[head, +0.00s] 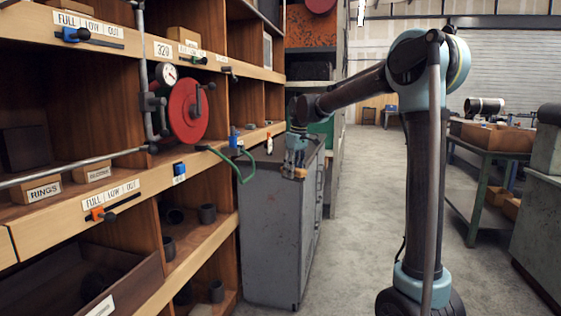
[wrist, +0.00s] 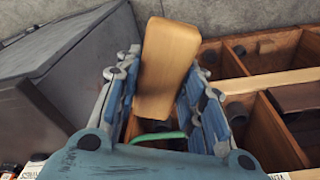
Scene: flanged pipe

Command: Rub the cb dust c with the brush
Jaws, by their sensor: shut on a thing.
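My gripper (head: 294,168) hangs fingers-down beside the grey metal cabinet, in front of its top edge. In the wrist view its two fingers (wrist: 155,90) are closed on the sides of a light wooden block, the brush (wrist: 166,62). A small tan end of the brush (head: 300,174) shows below the fingers in the head view. Bristles are not visible. I cannot make out the cb dust c in either view.
The grey cabinet (head: 272,235) stands right of wooden shelving (head: 200,249) with labelled ledges. A red wheel (head: 188,110) and a green handle or hose (head: 243,170) stick out from the shelving. Open floor (head: 365,220) lies right of the cabinet. A green-framed bench (head: 486,155) stands at right.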

